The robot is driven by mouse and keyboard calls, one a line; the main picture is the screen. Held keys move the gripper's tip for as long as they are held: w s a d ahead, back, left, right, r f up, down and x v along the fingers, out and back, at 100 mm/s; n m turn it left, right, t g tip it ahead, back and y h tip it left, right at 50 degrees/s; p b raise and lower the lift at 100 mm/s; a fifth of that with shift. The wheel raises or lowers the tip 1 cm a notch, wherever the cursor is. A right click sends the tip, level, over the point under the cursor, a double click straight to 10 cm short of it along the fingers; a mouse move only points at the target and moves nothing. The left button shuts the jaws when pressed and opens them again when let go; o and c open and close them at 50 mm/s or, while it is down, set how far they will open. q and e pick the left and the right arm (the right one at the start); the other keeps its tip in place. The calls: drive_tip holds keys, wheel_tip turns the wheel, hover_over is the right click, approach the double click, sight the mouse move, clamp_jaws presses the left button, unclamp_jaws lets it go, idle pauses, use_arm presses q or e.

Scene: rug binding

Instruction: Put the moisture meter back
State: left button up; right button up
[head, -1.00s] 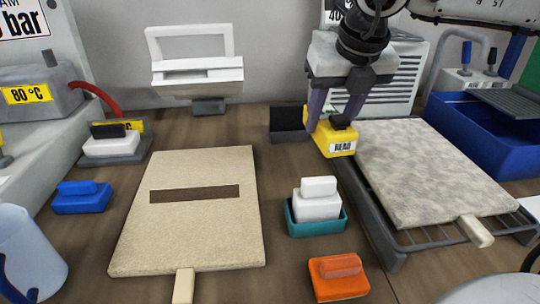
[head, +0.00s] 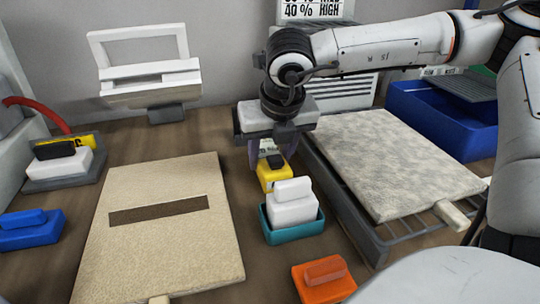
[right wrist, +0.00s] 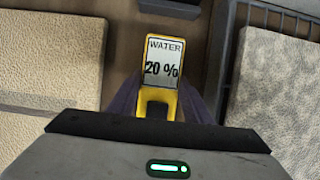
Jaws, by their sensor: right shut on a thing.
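The moisture meter (head: 273,180) is yellow with a dark knob. My right gripper (head: 267,157) is shut on it, and the meter hangs just behind the white block in the teal tray. In the right wrist view the meter (right wrist: 160,60) sits between the fingers, its display reading "WATER 20 %". The black holder at the back is hidden behind my gripper in the head view. I cannot tell whether the meter touches the table. My left gripper is not in view.
A teal tray (head: 268,235) with a white block (head: 291,203) stands close in front of the meter. A rug sample on a rack (head: 385,160) is to the right, a slotted beige board (head: 160,245) to the left. An orange block (head: 323,282) lies in front.

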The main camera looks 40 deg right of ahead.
drive_tip(key=shift+f+b, duration=0.15)
drive_tip(key=shift+b, duration=0.2)
drive_tip(key=o, duration=1.3)
drive_tip(key=shift+r+p, duration=0.4)
drive_tip(key=shift+r, duration=0.15)
drive_tip(key=v, duration=1.1)
drive_tip(key=shift+s+a+r+p, duration=0.1)
drive_tip(key=shift+s+p, duration=0.1)
drive_tip(key=shift+p, duration=0.15)
